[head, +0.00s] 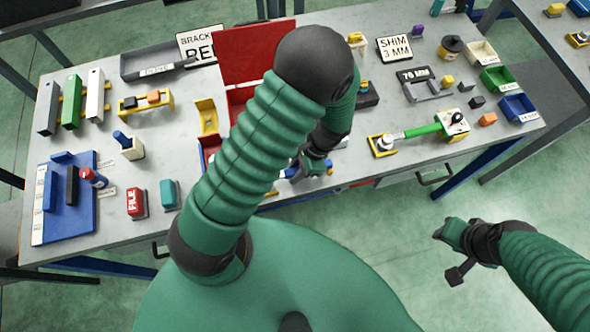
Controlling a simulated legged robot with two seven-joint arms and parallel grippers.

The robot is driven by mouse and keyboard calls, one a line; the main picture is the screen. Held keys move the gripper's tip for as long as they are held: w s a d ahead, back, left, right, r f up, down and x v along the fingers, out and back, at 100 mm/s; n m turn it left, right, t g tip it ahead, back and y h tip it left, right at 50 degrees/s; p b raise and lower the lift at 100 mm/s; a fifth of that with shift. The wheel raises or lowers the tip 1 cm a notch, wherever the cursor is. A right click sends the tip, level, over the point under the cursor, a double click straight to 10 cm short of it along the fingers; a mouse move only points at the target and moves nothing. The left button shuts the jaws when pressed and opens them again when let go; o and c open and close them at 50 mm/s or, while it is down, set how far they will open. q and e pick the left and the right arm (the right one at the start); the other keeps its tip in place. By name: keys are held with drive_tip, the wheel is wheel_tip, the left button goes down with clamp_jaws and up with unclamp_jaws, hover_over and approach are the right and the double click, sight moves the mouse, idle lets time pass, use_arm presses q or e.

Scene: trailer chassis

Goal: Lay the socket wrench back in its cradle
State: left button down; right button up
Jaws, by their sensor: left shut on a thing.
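My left gripper (312,168) is low at the table's front edge, partly hidden by my own arm. It is shut on a mostly hidden thing; blue and yellow bits show around the fingers, and I cannot tell whether they belong to it. A green-handled tool with a metal shaft (425,130), which looks like a wrench, lies to the right of it. Its round metal head is at a yellow holder (374,147), and its handle end reaches a yellow-edged block with a black knob (454,124). My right gripper (450,240) is off the table at the lower right, its jaws unclear.
A red open box (253,52) stands behind my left arm. A blue tray with several tools (82,208) and red and teal blocks (169,194) are at the left. Small bins (518,108) line the right end.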

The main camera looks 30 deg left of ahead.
use_arm(q)
drive_tip(key=shift+d+p, duration=0.15)
drive_tip(key=shift+p, duration=0.15)
idle(0.4)
drive_tip(key=c, duration=0.6)
unclamp_jaws()
drive_tip(key=shift+c, duration=0.2)
drive_tip(key=shift+r, duration=0.1)
wheel_tip(320, 180, up, 8)
drive_tip(key=p, duration=0.7)
